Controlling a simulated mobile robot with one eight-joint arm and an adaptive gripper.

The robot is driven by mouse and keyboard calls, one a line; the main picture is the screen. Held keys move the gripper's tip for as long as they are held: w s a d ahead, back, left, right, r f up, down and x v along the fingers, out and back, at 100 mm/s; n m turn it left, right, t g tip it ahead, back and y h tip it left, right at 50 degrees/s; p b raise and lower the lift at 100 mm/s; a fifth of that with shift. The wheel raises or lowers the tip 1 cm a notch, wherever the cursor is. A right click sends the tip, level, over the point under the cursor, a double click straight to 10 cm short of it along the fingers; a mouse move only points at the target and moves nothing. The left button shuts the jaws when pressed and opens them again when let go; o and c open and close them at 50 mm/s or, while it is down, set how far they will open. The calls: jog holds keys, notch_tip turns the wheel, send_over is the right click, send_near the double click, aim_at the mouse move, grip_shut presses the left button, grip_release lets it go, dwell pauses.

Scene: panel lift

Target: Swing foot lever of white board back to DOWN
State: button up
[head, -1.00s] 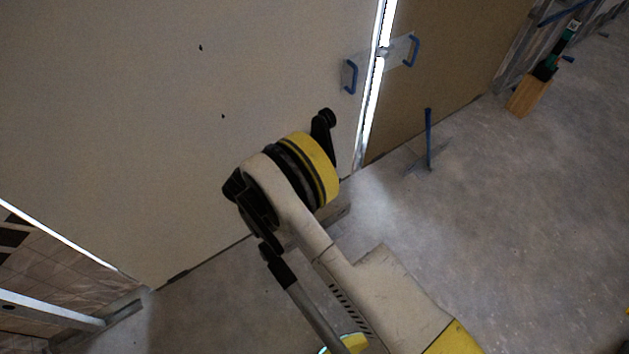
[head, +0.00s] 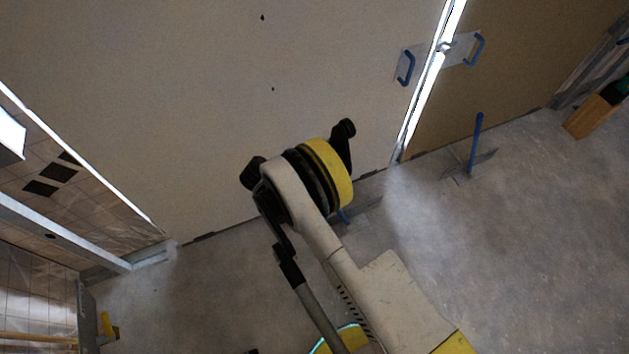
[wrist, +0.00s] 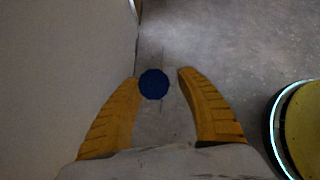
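The white board (head: 180,110) stands at the left in the head view. Its foot lever (head: 345,215) shows there only as a small blue bit behind my arm, near the board's foot. In the wrist view the lever's round blue end (wrist: 153,83) is seen end-on, between the tips of my gripper (wrist: 158,76). The two yellow fingers are apart, with the blue end nearer the left fingertip. I cannot tell whether they touch it. The lever's shaft is mostly hidden. My gripper is hidden behind my arm in the head view.
A brown board (head: 520,60) stands to the right, past a bright gap. Another blue foot lever (head: 476,140) stands upright at its foot. Blue handles (head: 405,68) flank the gap. A wooden block (head: 592,116) is at far right. The floor at right is clear.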

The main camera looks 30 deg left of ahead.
jog(key=v, duration=1.2)
